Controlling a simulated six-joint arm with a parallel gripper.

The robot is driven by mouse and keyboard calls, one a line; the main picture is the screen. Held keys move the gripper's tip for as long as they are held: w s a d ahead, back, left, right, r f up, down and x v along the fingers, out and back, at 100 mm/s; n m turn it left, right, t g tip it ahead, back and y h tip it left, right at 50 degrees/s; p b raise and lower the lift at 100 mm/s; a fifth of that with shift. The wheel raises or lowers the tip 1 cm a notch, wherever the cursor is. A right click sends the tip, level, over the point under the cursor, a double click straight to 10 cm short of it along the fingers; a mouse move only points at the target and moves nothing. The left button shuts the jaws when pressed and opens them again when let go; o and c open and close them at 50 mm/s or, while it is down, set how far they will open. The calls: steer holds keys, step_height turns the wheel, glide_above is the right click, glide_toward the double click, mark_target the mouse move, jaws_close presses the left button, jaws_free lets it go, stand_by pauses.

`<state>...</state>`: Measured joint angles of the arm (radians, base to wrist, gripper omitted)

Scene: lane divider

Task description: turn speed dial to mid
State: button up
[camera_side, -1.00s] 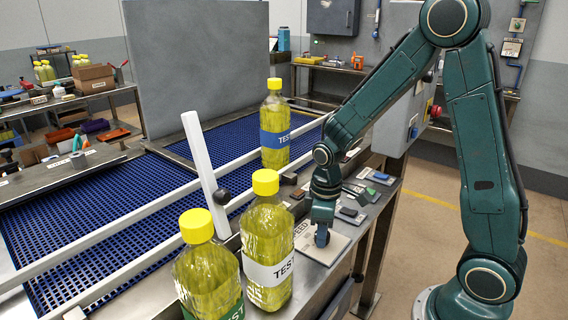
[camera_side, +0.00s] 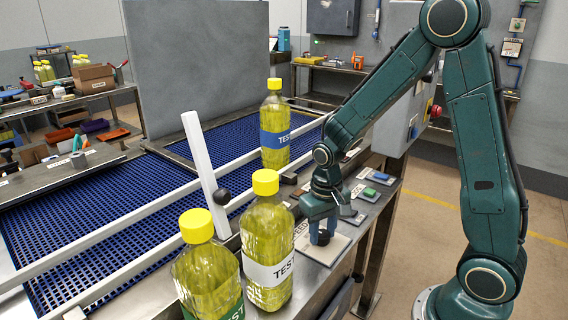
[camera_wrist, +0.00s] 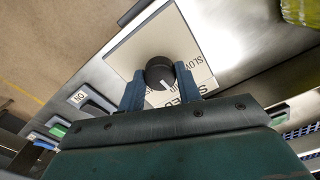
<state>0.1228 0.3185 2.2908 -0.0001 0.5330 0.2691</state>
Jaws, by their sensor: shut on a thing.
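The speed dial is a round black knob (camera_wrist: 160,73) with a white pointer line, on a cream plate (camera_wrist: 187,33) lettered SPEED and SLOW; other lettering is partly hidden. The pointer line runs toward the lower part of the wrist view, near my gripper body. My gripper (camera_wrist: 160,80) has one blue-grey finger on each side of the knob and is shut on it. In the side view my gripper (camera_side: 322,232) points down over the plate (camera_side: 330,250), and the dark knob shows between the fingers.
Yellow-capped bottles (camera_side: 268,240) stand left of the plate, close to my gripper. A white divider bar (camera_side: 205,165) with a black knob leans over the blue conveyor (camera_side: 100,200). Small switches, one blue (camera_side: 381,176), lie beyond my gripper on the panel.

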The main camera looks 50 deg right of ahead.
mark_target(322, 233)
steer(key=shift+m, duration=0.3)
steer(key=o, duration=1)
steer(key=shift+r, duration=0.1)
step_height(322, 233, up, 14)
stand_by(0.5)
steer(key=shift+s, duration=0.1)
steer(key=s+a+r+n+t, duration=0.2)
steer(key=s+r, duration=0.1)
steer(key=s, duration=0.4)
steer(key=s+a+r+n+t, duration=0.2)
steer(key=s+n+t, duration=0.1)
steer(key=s, duration=0.4)
steer(key=shift+s+r+t, duration=0.2)
steer(key=shift+r+t, duration=0.1)
steer(key=shift+r, duration=0.1)
